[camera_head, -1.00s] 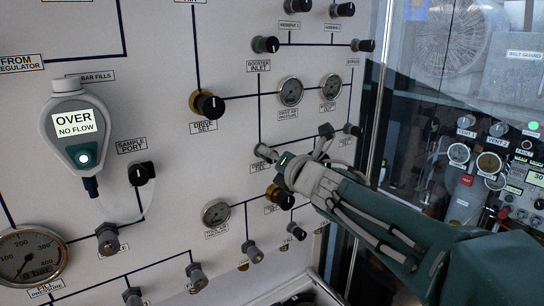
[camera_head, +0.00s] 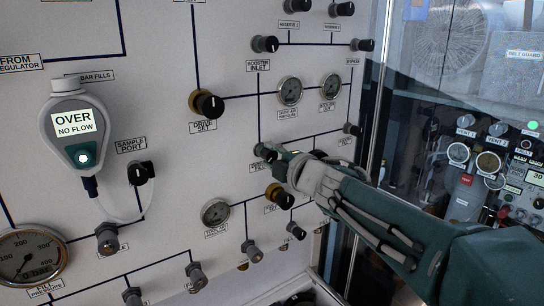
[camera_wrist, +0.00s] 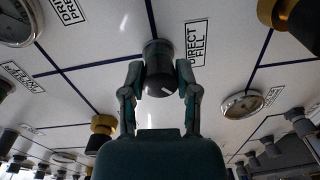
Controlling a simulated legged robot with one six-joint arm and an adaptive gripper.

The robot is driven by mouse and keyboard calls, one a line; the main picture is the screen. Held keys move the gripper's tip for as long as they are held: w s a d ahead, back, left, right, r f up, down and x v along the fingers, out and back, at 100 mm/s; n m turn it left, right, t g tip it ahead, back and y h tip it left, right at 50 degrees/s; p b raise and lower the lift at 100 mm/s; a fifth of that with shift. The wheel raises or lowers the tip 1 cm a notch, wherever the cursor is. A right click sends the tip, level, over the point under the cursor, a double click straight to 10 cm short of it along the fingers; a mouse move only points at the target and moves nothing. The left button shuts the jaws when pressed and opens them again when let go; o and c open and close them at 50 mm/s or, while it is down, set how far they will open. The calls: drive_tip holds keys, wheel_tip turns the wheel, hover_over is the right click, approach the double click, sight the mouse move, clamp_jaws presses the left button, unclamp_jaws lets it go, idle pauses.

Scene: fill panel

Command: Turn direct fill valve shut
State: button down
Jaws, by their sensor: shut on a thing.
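The direct fill valve has a dark round knob with a white pointer line (camera_wrist: 160,80) and a grey collar against the white panel. In the wrist view it sits between my two fingers, beside the "DIRECT FILL" label (camera_wrist: 195,43). My gripper (camera_head: 275,158) reaches in from the right in the head view. It is shut on the knob, one finger on each side. In the head view the knob (camera_head: 262,150) shows only in part, just left of my fingers. The pointer line slants in the wrist view.
The drive set knob (camera_head: 208,104) is up and left of my gripper. A gold-collared knob (camera_head: 279,196) lies close below it, and a gauge (camera_head: 215,212) lower left. A glass pane (camera_head: 375,110) stands right of the panel. A sensor reads "OVER NO FLOW" (camera_head: 75,122).

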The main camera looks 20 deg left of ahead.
drive_tip(key=m, duration=0.6)
drive_tip(key=shift+f, duration=0.4)
drive_tip(key=m, duration=0.6)
drive_tip(key=shift+a+g, duration=0.1)
drive_tip(key=shift+g, duration=0.2)
drive_tip(key=m, duration=0.6)
drive_tip(key=shift+m+y, duration=0.4)
drive_tip(key=m, duration=0.6)
drive_tip(key=shift+m, duration=0.4)
drive_tip(key=shift+c, duration=1.8)
unclamp_jaws()
drive_tip(key=shift+a, duration=0.1)
drive_tip(key=shift+a+r, duration=0.1)
